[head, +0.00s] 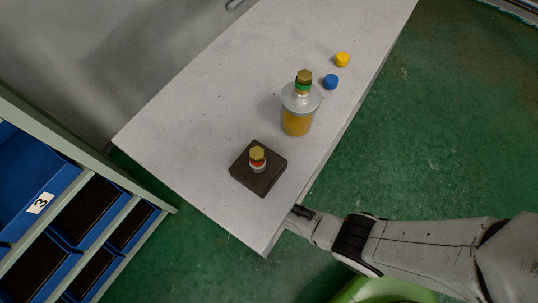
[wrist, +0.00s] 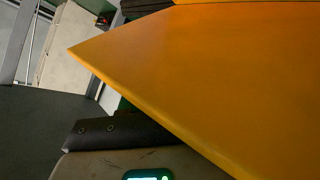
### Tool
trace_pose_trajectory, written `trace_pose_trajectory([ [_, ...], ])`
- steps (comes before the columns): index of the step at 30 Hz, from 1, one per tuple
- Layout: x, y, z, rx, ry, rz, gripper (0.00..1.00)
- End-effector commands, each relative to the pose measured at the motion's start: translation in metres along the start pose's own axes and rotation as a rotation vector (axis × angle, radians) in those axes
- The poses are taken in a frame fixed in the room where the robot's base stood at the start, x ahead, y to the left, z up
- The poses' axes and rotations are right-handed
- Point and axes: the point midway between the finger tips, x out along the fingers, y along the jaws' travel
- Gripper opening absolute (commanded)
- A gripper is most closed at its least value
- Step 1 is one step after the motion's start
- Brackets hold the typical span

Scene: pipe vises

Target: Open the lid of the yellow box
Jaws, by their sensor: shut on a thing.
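A wide, flat orange-yellow panel (wrist: 210,75) fills most of the wrist view, with a corner pointing left. It looks like the lid of the yellow box, but the rest of the box is not clearly seen. In the wrist view one dark finger of my gripper shows below the panel's edge and a dark part shows at the top. My gripper is shut on the panel. In the head view my gripper (head: 302,212) is at the table's lower right edge, partly hidden. The yellow box is not seen in the head view.
The pale table (head: 190,115) bears a dark square block (head: 248,182) with a brass-topped fitting, a metal-lidded yellow jar (head: 297,122), a blue cap (head: 330,82) and a yellow cap (head: 343,59). Blue bins (head: 30,175) stand left. Green floor is open at right.

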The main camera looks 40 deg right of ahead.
Motion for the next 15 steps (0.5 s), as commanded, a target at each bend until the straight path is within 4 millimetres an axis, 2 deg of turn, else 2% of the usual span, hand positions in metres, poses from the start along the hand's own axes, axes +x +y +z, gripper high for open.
trace_pose_trajectory([
  [4, 0.0006, -0.0004, -0.0014, 0.001, 0.003, -0.001, 0.00],
  [5, 0.0006, -0.0004, -0.0014, 0.001, 0.003, -0.001, 0.32],
  [6, 0.0006, -0.0004, -0.0013, 0.001, 0.003, -0.001, 0.36],
  [10, 0.0005, -0.0003, -0.0010, 0.001, 0.002, -0.001, 0.48],
  [15, 0.0004, -0.0002, -0.0006, 0.001, 0.001, -0.001, 0.49],
])
